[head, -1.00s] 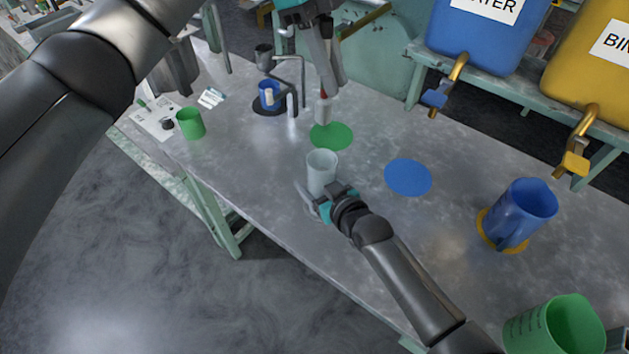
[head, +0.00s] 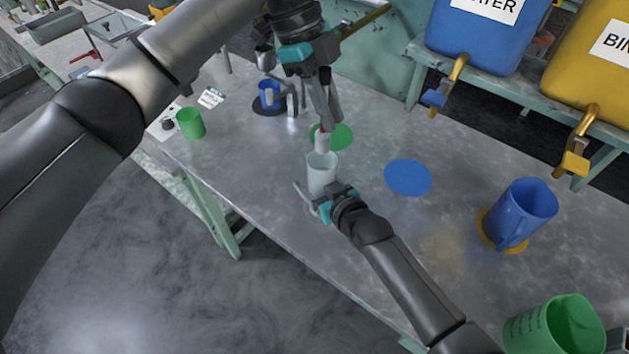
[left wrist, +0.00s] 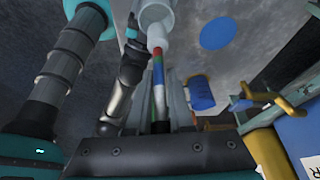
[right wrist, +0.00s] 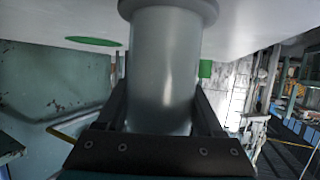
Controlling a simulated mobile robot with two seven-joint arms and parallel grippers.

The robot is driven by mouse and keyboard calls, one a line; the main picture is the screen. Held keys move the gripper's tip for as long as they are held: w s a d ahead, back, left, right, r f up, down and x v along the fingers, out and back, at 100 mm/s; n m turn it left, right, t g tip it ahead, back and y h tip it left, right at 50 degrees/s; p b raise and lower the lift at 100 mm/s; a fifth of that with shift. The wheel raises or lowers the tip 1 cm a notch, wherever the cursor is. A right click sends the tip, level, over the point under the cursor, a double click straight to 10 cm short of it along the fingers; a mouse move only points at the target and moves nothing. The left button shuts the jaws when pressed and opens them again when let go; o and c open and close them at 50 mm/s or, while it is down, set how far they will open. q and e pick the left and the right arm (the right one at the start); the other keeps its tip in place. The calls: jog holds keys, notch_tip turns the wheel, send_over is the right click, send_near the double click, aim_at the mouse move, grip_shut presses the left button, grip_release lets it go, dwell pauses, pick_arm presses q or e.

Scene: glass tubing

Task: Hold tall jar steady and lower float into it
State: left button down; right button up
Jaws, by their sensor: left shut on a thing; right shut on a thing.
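The tall jar (head: 321,178), a pale, clear cylinder, stands upright on the table. My right gripper (head: 319,206) is shut around its lower part; in the right wrist view the jar (right wrist: 165,70) sits between both fingers. My left gripper (head: 326,112) points down, shut on the float's thin stem. The float (head: 322,142) has a whitish bulb below and a stem banded red, green and blue, clearer in the left wrist view (left wrist: 157,72). The bulb hangs at the jar's mouth; I cannot tell whether its tip is inside the rim.
A green disc (head: 340,135) lies behind the jar and a blue disc (head: 408,177) to its right. A blue jug (head: 522,210) and green jug (head: 560,330) stand at right. A green cup (head: 191,124) stands at left. Blue (head: 485,35) and yellow (head: 590,75) tanks sit behind.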

aim_at(329, 135)
pick_arm(q)
jog(key=shift+f, duration=2.85)
jog(key=c, duration=0.7)
grip_release()
jog(key=v, duration=1.2)
jog(key=shift+w, duration=0.1)
